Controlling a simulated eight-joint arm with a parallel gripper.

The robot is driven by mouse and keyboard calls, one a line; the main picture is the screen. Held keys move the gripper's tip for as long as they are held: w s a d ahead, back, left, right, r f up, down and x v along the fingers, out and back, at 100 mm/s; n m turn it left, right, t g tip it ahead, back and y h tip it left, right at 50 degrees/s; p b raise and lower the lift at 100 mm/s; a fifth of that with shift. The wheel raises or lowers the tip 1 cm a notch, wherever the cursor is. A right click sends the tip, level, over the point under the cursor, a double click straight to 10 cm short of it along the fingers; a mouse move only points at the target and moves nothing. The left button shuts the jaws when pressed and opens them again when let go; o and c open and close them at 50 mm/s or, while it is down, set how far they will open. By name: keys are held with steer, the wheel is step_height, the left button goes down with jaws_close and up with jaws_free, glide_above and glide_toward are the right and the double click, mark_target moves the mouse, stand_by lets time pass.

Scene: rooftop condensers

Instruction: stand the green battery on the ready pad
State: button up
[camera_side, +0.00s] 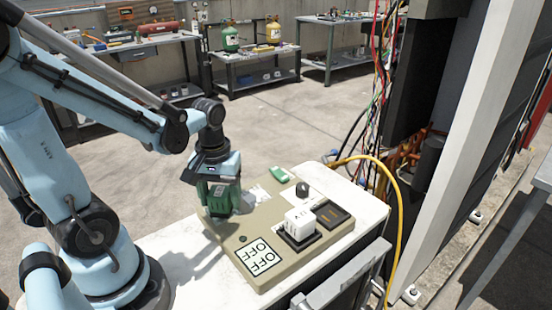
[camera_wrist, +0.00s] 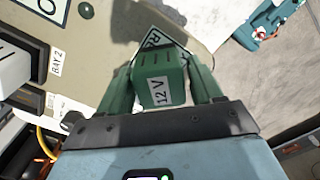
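The green battery (camera_wrist: 165,80) shows in the wrist view with a "12 V" label facing the camera. It sits between the two green fingers of my gripper (camera_wrist: 162,66), which meet its sides. In the side view my gripper (camera_side: 224,200) points down over the left end of the beige board, and the green of fingers and battery is hard to separate there.
The beige board (camera_side: 221,238) lies on a white worktop (camera_side: 180,260). A yellow cable (camera_side: 398,210) hangs at the right.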

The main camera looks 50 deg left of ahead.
mark_target(219, 192)
steer(key=shift+o, duration=0.9)
step_height(219, 192, up, 12)
steer(key=w+d+f+m+t, duration=0.3)
steer(key=w+d+m+t, duration=0.1)
steer(key=d+m+t, duration=0.3)
steer(key=shift+w+f+m, duration=0.15)
steer(key=shift+w+m, duration=0.1)
steer(key=shift+m, duration=0.75)
steer(key=shift+d, duration=0.1)
stand_by(0.4)
